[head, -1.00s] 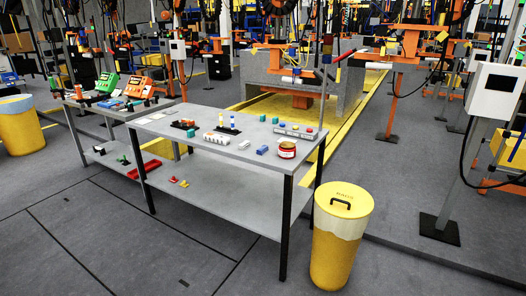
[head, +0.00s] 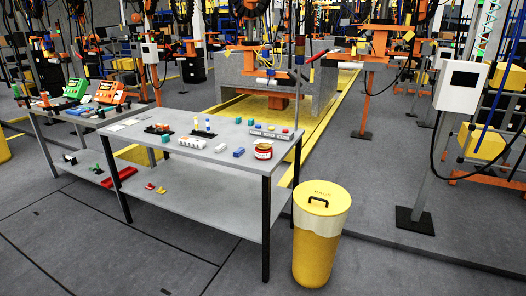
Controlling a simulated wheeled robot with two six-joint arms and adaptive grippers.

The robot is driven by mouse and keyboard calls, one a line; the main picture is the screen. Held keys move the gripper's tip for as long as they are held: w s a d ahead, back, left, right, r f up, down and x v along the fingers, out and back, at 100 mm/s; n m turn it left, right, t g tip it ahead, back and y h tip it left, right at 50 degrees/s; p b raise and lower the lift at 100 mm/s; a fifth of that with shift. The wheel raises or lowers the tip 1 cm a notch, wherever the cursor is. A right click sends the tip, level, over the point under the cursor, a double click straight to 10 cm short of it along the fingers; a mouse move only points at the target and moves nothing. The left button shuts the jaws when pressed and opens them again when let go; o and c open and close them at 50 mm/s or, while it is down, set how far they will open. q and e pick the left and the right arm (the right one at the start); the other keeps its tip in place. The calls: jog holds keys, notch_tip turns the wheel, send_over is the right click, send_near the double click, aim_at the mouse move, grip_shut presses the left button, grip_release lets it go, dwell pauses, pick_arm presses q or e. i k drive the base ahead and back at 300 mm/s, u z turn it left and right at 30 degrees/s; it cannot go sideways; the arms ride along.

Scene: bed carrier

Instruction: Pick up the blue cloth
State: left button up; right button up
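Neither of my grippers shows in the head view. No piece is clearly recognisable as a blue cloth. A small blue object (head: 239,152) lies on the top of the grey table (head: 190,113), near its front right part.
A red tin (head: 263,151) stands at the table's right end. A yellow bin (head: 320,240) stands on the floor beside that end. The lower shelf (head: 200,190) holds small parts. The floor in front is clear. A control box (head: 462,87) on a stand is at right.

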aim_at(240, 151)
jog(key=z, duration=0.45)
jog(key=i, duration=0.85)
jog(key=z, duration=0.4)
jog(key=i, duration=1.15)
jog(key=u, duration=0.3)
